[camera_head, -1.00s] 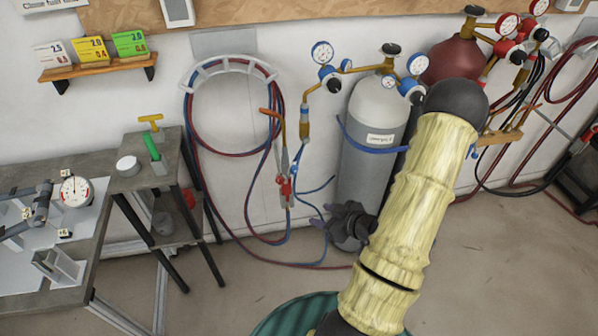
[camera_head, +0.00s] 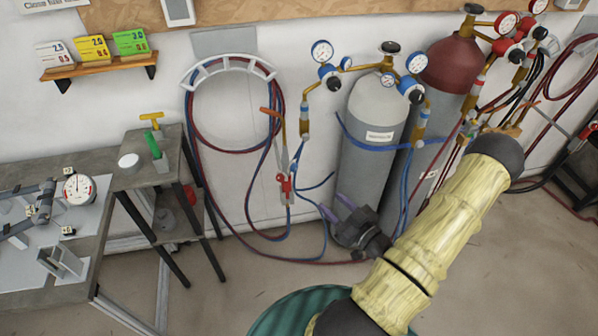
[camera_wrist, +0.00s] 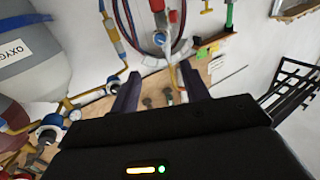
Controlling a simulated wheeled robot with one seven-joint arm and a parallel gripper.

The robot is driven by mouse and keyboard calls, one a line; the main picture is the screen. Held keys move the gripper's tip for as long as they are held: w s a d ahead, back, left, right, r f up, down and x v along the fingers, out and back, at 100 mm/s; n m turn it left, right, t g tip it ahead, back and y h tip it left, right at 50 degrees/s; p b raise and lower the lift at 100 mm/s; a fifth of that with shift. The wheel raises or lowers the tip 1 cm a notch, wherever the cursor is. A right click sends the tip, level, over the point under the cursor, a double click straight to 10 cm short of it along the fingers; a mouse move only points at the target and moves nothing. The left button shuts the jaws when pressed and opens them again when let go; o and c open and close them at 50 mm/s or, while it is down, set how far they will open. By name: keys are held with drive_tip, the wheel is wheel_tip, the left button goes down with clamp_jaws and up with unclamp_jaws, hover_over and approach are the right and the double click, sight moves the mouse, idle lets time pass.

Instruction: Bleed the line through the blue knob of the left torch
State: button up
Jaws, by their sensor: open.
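The left torch (camera_head: 286,184) hangs upright on the wall below the hose hanger, with red parts at its valve body and a brass tube above. Its blue knob is too small to make out surely in the head view. In the wrist view a round blue-and-white knob (camera_wrist: 160,38) sits beside the red part of the torch (camera_wrist: 172,16), beyond my fingertips. My gripper (camera_head: 336,206) is open and empty, to the right of the torch and a little lower in the picture, in front of the grey cylinder. In the wrist view its two dark fingers (camera_wrist: 158,72) stand apart.
The grey oxygen cylinder (camera_head: 368,135) stands right of the torch, with a red-topped cylinder (camera_head: 450,62) beyond. Red and blue hoses (camera_head: 192,125) loop from the hanger (camera_head: 228,66) to the floor. A small stand (camera_head: 150,180) with a green-handled tool is at left.

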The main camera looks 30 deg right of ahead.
sight(296, 170)
drive_tip(key=w+a+p, duration=0.1)
drive_tip(key=w, duration=0.4)
drive_tip(key=w+a+p, duration=0.1)
drive_tip(key=w, duration=0.4)
drive_tip(key=w+p, duration=0.1)
drive_tip(key=w, duration=0.4)
drive_tip(key=shift+w+a+p, duration=0.1)
drive_tip(key=shift+a+p, duration=0.2)
drive_tip(key=shift+a, duration=0.1)
drive_tip(key=shift+c, duration=0.3)
drive_tip(key=c, duration=0.9)
